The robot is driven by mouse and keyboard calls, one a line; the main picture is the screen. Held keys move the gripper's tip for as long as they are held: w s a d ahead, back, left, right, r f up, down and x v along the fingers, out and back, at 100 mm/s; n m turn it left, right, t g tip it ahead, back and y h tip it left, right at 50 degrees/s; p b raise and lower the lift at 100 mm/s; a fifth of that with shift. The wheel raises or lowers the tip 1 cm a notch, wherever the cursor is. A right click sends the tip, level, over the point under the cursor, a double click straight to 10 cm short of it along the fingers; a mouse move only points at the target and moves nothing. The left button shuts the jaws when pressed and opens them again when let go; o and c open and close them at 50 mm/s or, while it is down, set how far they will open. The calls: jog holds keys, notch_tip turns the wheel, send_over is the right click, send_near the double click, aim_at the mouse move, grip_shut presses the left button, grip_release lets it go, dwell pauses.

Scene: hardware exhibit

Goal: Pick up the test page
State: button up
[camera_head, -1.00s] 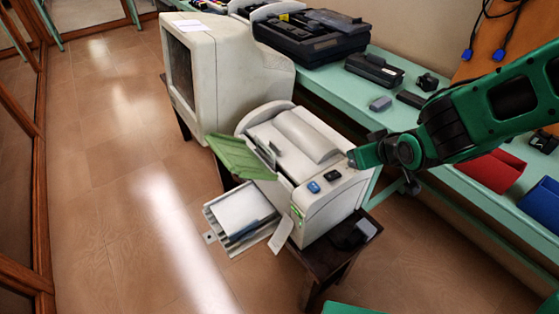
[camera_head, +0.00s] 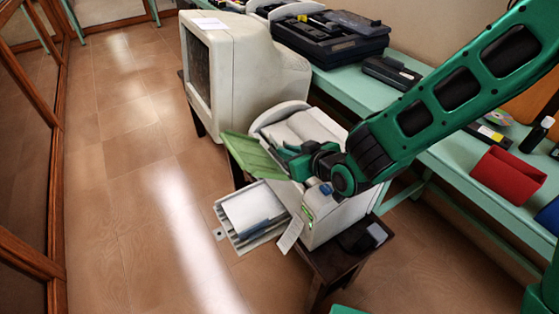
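A beige printer (camera_head: 330,215) stands on a small dark table, with a green flap (camera_head: 252,156) open on its left side. A narrow white sheet with faint marks (camera_head: 291,234) hangs at the printer's lower front corner and may be the test page. A larger white sheet (camera_head: 250,207) lies in the pulled-out tray (camera_head: 238,240), with a dark blue piece at its front edge. My gripper (camera_head: 286,154) is above the printer beside the green flap, higher than both sheets. Its fingers are small and partly merged with the wrist, so their opening is unclear.
A bulky beige monitor (camera_head: 245,75) stands behind the printer. A mint-green bench (camera_head: 345,92) on the right carries a black device (camera_head: 335,38), a dark box (camera_head: 392,72) and a red object (camera_head: 507,177). The floor at left is clear.

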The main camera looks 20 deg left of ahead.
aim_at(279, 161)
jog(key=x, duration=0.5)
jog(key=shift+w+a+r, duration=0.1)
jog(key=shift+a+r, duration=0.05)
jog(key=shift+r, duration=0.05)
grip_shut()
jog(key=shift+r, duration=0.15)
